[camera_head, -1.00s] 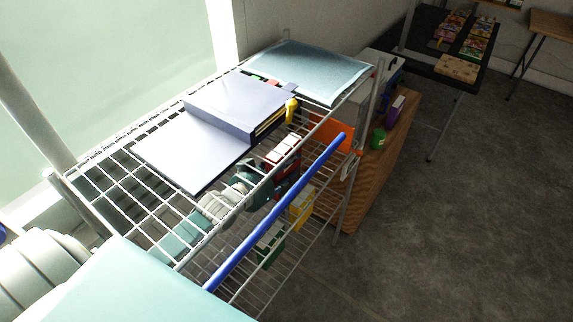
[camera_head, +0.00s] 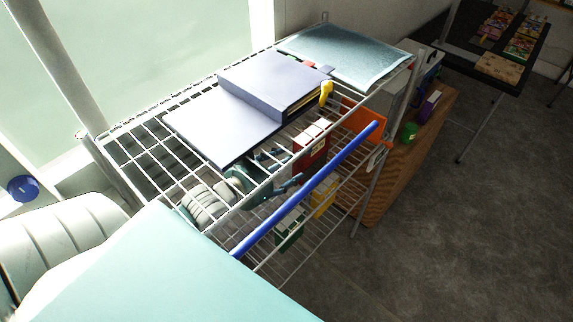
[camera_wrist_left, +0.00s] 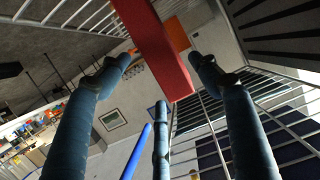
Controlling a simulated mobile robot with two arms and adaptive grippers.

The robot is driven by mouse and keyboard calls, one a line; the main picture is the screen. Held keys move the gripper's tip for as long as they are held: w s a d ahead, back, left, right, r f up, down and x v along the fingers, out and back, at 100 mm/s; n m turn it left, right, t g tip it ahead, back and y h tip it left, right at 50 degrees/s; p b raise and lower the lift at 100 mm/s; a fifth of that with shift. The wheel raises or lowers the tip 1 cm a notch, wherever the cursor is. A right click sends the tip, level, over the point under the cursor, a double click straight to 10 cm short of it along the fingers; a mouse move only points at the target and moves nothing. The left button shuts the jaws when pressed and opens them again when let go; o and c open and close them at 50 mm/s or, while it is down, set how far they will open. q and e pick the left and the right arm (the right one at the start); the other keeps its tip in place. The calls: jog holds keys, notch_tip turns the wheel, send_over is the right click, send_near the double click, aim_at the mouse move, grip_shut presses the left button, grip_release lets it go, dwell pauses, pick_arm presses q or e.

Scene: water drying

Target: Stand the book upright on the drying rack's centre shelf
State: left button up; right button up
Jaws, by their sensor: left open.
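The red book (camera_head: 312,150) is inside the wire drying rack (camera_head: 140,148), below its top shelf. It looks upright, with its pale page edge up; its bottom edge is hidden by wires. My left gripper (camera_head: 283,172) reaches under the top shelf from the left. Its teal fingers are spread and end just left of the book, with a gap between. In the left wrist view the red book (camera_wrist_left: 158,48) lies ahead between the open fingers (camera_wrist_left: 158,78), and none visibly grips it. My right gripper is not in view.
A blue bar (camera_head: 310,185) runs along the rack's front. Yellow (camera_head: 325,196) and green (camera_head: 289,230) boxes sit lower. A wooden cabinet (camera_head: 405,160) stands at the right end.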

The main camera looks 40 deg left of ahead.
pick_arm(q)
jog(key=shift+v, duration=1.35)
